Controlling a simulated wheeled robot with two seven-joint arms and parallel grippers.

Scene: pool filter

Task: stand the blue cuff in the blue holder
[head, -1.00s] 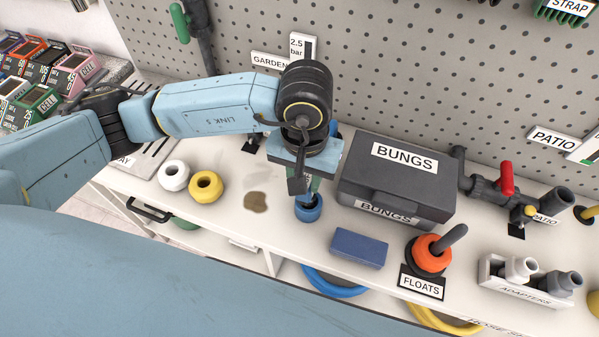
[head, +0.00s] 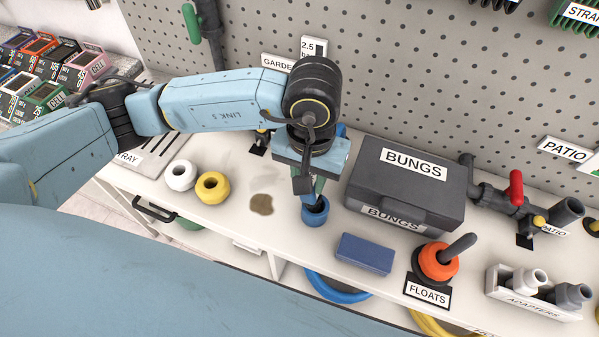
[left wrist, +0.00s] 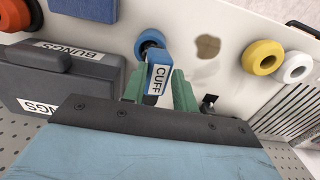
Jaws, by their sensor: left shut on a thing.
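My left gripper (left wrist: 160,92) is shut on the blue cuff (left wrist: 158,77), which has a white CUFF label. The cuff sits between the green fingers in the left wrist view. The blue holder (left wrist: 149,43) is a round cup on the white bench, just past the cuff's far end. In the head view the left gripper (head: 312,188) points down directly over the blue holder (head: 314,215). The cuff's far end overlaps the holder's mouth in the left wrist view; I cannot tell whether it is inside. My right gripper is not in view.
A dark BUNGS box (head: 405,185) stands close right of the holder. A blue block (head: 364,254) lies in front. White (head: 181,175) and yellow (head: 212,187) rings and a brown stain (head: 261,204) are to the left. The FLOATS peg (head: 438,262) stands front right. A pegboard rises behind.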

